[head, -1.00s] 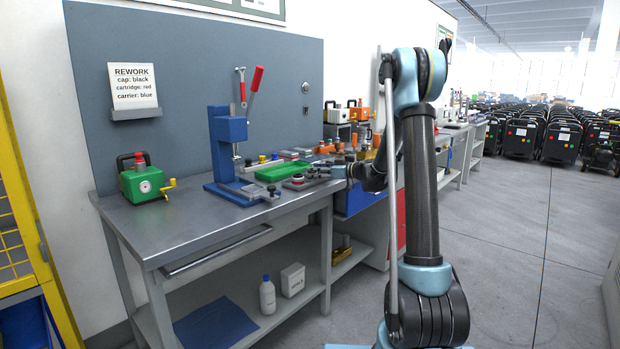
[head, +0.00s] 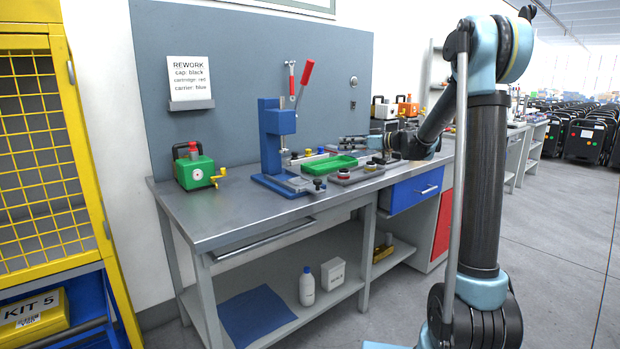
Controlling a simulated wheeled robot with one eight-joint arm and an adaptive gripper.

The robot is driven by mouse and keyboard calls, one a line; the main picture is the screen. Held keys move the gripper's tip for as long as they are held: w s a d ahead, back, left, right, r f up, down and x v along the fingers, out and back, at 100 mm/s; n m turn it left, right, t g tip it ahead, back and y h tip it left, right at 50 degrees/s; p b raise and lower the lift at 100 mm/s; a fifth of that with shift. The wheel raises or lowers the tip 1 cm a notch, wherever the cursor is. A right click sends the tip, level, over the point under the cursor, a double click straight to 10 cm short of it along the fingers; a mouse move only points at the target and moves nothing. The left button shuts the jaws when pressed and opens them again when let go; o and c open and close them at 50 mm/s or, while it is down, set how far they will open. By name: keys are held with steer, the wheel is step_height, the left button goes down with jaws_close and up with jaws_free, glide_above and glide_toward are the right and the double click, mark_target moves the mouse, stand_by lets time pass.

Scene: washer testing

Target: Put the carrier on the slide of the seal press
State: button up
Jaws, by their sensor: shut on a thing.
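The blue seal press (head: 273,137) stands on the workbench, with its red-handled lever raised. Its slide (head: 300,184) lies low at the press's front right, and I see nothing large on it. My gripper (head: 347,143) is at the end of the arm, reaching in from the right, above and behind the green tray (head: 330,165) and right of the press. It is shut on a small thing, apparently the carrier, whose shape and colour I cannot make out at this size. The gap between gripper and slide is clear to see.
A grey fixture (head: 350,177) with dark knobs sits right of the slide. A green unit (head: 194,172) with a red cap and yellow tap stands at the left. A rework note (head: 188,79) hangs on the panel. The bench's front left (head: 225,214) is free.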

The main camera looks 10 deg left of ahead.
mark_target(306, 182)
steer(key=s+a+r+n+g+y, duration=0.1)
steer(key=s+a+n+g, duration=0.1)
steer(key=s+a, duration=0.55)
steer(key=s+a+r+n+g, duration=0.1)
steer(key=s+a+g, duration=0.2)
steer(key=s+a, duration=0.45)
steer(key=f, duration=1)
steer(key=shift+s+d, duration=0.2)
steer(key=shift+d, duration=0.1)
steer(key=o, duration=0.9)
steer(key=shift+c, duration=0.2)
steer(key=shift+r, duration=0.1)
